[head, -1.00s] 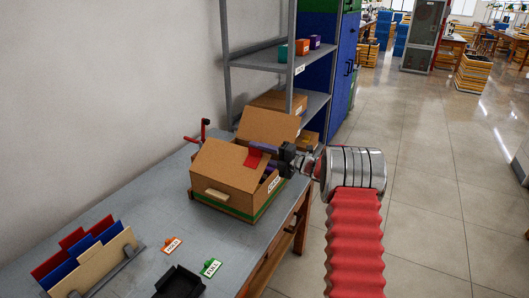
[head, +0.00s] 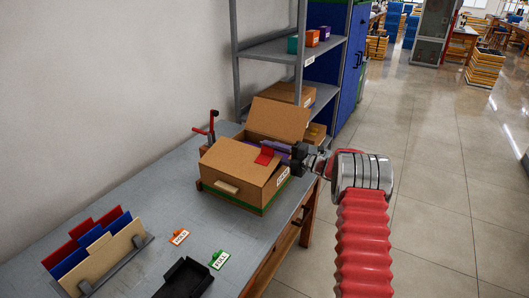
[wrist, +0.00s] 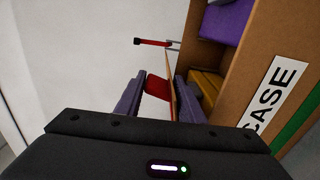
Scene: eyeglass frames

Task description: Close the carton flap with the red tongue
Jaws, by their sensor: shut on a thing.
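The brown carton (head: 230,187) with a green lower band stands on the grey bench. Its near flap (head: 240,158) slopes over the opening, with the red tongue (head: 265,156) at its edge. The opposite flap (head: 280,117) stands up, tilted back. My gripper (head: 275,150) reaches in from the right at the tongue. In the wrist view, the red tongue (wrist: 157,87) is between the two grey-purple fingers, and the gripper is shut on it. The flap (wrist: 171,75) shows there nearly edge-on. Purple and yellow things (wrist: 206,87) lie inside the carton, partly hidden.
A red-handled device (head: 211,126) stands behind the carton. A file rack (head: 110,255), orange (head: 179,236) and green (head: 219,258) tags and a black tray (head: 185,279) are on the bench. Grey shelving (head: 285,58) stands behind. The floor to the right is open.

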